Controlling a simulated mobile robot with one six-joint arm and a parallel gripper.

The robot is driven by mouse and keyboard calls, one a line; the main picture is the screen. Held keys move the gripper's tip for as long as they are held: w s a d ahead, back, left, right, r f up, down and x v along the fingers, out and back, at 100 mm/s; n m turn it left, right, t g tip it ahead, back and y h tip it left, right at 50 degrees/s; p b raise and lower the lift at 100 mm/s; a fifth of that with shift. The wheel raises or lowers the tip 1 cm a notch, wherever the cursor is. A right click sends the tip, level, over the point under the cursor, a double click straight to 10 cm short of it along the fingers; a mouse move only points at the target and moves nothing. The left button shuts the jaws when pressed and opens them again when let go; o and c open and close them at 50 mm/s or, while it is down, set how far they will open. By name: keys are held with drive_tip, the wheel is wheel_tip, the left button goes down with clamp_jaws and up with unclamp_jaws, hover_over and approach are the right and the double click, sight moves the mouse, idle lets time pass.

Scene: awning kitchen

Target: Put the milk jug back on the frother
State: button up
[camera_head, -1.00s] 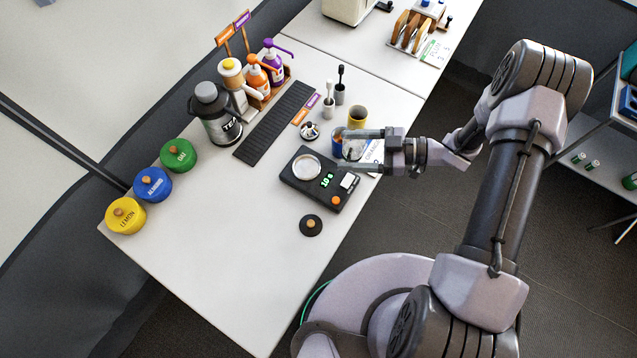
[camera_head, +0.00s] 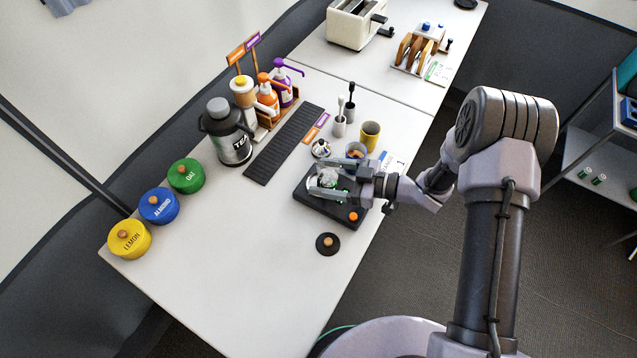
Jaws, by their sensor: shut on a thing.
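The frother (camera_head: 335,213) is a black slab with a round pad, a green display and an orange knob. It stands near the table's right edge. My gripper (camera_head: 326,183) is over it, its two fingers pointing left. It is shut on the silvery milk jug (camera_head: 327,176), which is between the fingers and above the round pad. The fingers hide part of the jug and most of the pad. I cannot tell whether the jug's base touches the pad.
A cup (camera_head: 356,149), a yellow cup (camera_head: 370,135) and a small silver item (camera_head: 320,148) stand just behind the frother. A black lid (camera_head: 328,243) lies in front. The tea flask (camera_head: 226,132) and colored canisters (camera_head: 159,205) are left.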

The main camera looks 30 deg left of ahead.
drive_tip(key=shift+x, duration=1.05)
drive_tip(key=shift+w+f+b, duration=0.2)
drive_tip(key=shift+f+b, duration=1.1)
drive_tip(key=shift+f, duration=0.55)
drive_tip(key=o, duration=1.6)
